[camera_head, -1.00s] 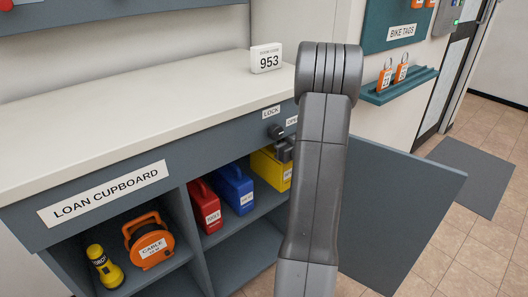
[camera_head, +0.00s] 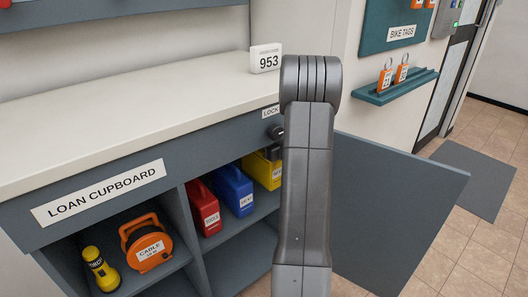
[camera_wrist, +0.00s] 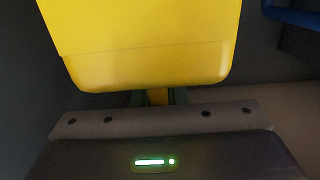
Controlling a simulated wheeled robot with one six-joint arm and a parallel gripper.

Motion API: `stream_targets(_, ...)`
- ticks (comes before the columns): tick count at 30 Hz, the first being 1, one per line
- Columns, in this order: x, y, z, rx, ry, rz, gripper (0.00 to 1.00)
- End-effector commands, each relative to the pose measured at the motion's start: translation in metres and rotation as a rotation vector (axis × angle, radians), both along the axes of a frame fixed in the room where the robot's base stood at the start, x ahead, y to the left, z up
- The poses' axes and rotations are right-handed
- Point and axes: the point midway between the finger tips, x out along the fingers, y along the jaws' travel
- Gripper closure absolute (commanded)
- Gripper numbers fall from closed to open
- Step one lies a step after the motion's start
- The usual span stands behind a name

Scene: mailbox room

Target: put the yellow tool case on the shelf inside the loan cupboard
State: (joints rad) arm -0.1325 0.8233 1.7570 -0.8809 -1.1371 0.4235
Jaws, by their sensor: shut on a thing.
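The yellow tool case (camera_head: 262,170) is inside the loan cupboard (camera_head: 62,219), at the right end of the upper shelf (camera_head: 243,219), beside the blue case. My gripper is mostly hidden behind my arm in the head view; a dark part of it shows at the top of the yellow case. In the wrist view the yellow case (camera_wrist: 145,40) fills the upper middle, and my gripper (camera_wrist: 158,97) is shut on its handle. Whether the case's base touches the shelf cannot be seen.
A blue case (camera_head: 234,190) and a red case (camera_head: 203,207) stand to the left on the same shelf. An orange cable reel (camera_head: 146,242) and a yellow torch (camera_head: 101,268) are in the left compartment. The cupboard door (camera_head: 395,213) stands open at the right.

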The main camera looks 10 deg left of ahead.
Motion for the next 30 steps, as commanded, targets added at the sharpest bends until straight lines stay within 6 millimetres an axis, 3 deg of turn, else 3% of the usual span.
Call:
stream_targets(9, 0.001, 0.001, -0.045, 0.002, -0.002, 0.0, 1.0)
stream_targets(23, 0.003, 0.003, -0.049, 0.003, -0.003, 0.0, 1.0)
stream_targets(24, 0.002, 0.003, -0.05, -0.001, 0.001, -0.001, 0.81)
stream_targets(26, 0.002, 0.003, -0.05, -0.001, 0.001, -0.001, 0.7)
stream_targets(27, 0.002, 0.003, -0.05, -0.001, 0.001, -0.001, 0.66)
stream_targets(30, 0.002, 0.003, -0.05, -0.001, 0.001, -0.001, 0.66)
